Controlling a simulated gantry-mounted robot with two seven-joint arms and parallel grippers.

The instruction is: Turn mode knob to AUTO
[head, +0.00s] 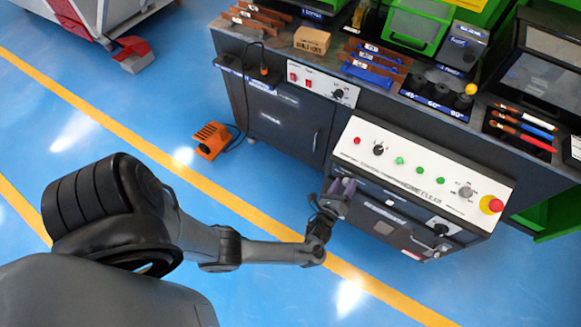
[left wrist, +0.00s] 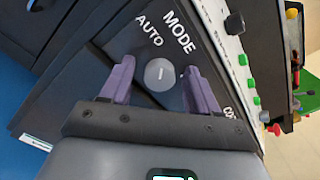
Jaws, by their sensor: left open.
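The mode knob (left wrist: 159,74) is a round grey knob with a short light mark, on a dark panel (left wrist: 115,45) lettered MODE and AUTO. AUTO is printed just above and left of the knob in the left wrist view. I cannot tell for sure which setting the mark points to. My left gripper (left wrist: 160,66) is open, its two purple fingers on either side of the knob; contact cannot be made out. In the head view my left gripper (head: 342,188) is at the left end of the control cabinet's front and hides the knob. My right gripper is not in view.
The white control panel (head: 410,175) above carries buttons, knobs and a red emergency stop (head: 495,205). The workbench (head: 310,85) behind holds several tools, bars and bins. An orange foot pedal (head: 211,140) lies on the blue floor. The floor before the cabinet is clear.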

